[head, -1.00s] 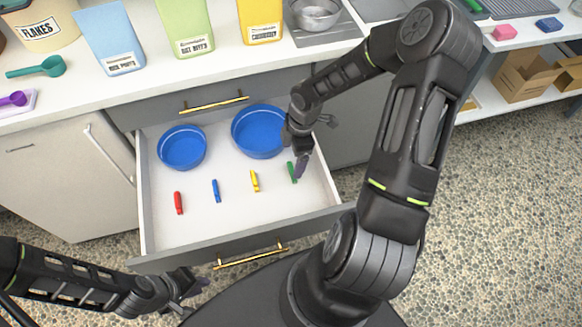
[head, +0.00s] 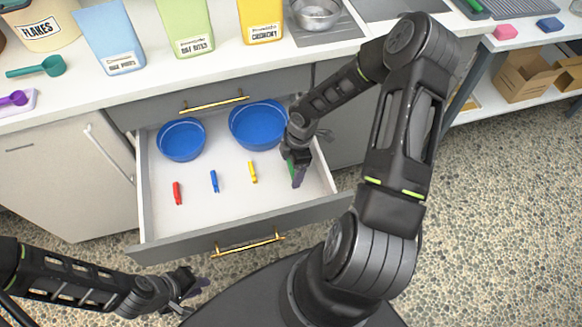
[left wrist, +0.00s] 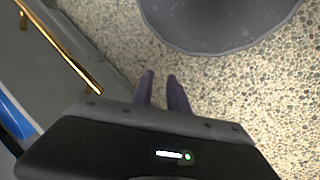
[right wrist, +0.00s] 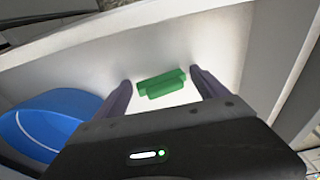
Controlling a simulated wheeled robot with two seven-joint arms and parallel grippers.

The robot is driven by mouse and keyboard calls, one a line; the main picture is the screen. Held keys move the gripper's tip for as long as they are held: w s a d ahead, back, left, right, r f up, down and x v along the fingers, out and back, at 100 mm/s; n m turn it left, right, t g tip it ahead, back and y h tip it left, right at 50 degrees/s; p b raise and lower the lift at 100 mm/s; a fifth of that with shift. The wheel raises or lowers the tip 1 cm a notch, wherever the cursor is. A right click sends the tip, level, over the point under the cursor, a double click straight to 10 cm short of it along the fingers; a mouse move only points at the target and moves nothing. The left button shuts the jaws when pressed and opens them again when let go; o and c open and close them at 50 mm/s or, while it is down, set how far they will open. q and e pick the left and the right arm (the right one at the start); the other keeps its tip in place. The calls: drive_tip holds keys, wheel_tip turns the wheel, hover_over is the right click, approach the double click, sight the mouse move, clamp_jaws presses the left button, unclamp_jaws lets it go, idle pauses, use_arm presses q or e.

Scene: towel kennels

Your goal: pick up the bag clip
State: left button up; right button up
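The green bag clip (right wrist: 162,84) lies on the white drawer floor in the right wrist view, between the two spread fingers of my right gripper (right wrist: 160,92). In the head view the green clip (head: 291,168) is partly hidden by my right gripper (head: 297,172), which is low in the drawer at its right side. A red clip (head: 177,193), a blue clip (head: 214,181) and a yellow clip (head: 253,172) lie in a row to the left. My left gripper (head: 199,287) is outside the drawer, in front of it; its fingers (left wrist: 161,92) are slightly apart and empty.
The open drawer (head: 215,208) has two blue bowls (head: 181,140) (head: 258,126) at its back. Its right wall (head: 322,170) is close to my right gripper. The counter above holds bins (head: 108,40) and scoops (head: 37,67).

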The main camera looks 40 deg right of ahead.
drive_tip(key=shift+a, duration=0.1)
drive_tip(key=shift+w, duration=0.1)
drive_tip(key=shift+c, duration=0.3)
drive_tip(key=shift+r, duration=0.1)
drive_tip(key=shift+c, duration=0.8)
drive_tip(key=shift+w, duration=0.15)
drive_tip(key=c, duration=1.2)
drive_tip(key=shift+r, duration=0.15)
wheel_tip(320, 180, up, 10)
drive_tip(key=shift+f+p, duration=0.1)
drive_tip(key=shift+p, duration=0.4)
